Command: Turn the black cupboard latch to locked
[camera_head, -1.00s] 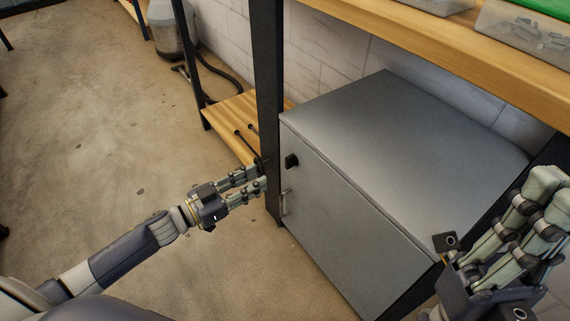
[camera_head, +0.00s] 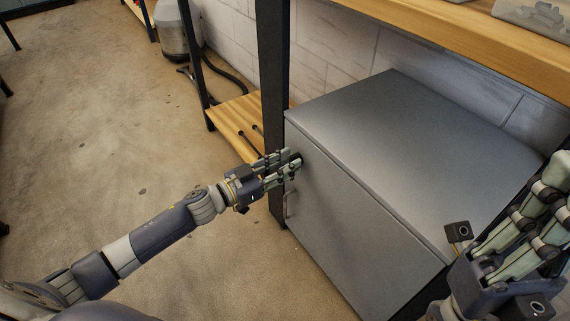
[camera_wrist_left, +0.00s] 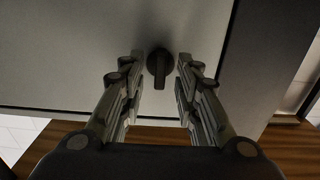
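The black cupboard latch (camera_wrist_left: 159,67) is a small dark knob on the grey cupboard's door. In the left wrist view it sits between the tips of my left gripper (camera_wrist_left: 160,66), with a gap on each side. Its grip bar lies along the picture's vertical. In the head view the left gripper (camera_head: 292,163) is at the upper left of the cupboard door (camera_head: 345,220), and its fingers mostly cover the latch. The left gripper is open. My right gripper (camera_head: 545,205) is at the right edge, over the cupboard's right front, partly cut off; its opening is unclear.
The grey cupboard (camera_head: 400,130) stands under a wooden bench top (camera_head: 450,50). A metal door handle (camera_head: 289,203) is just below the left gripper. A black post (camera_head: 273,80) rises close to the left gripper. A low wooden shelf (camera_head: 232,120) is behind it.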

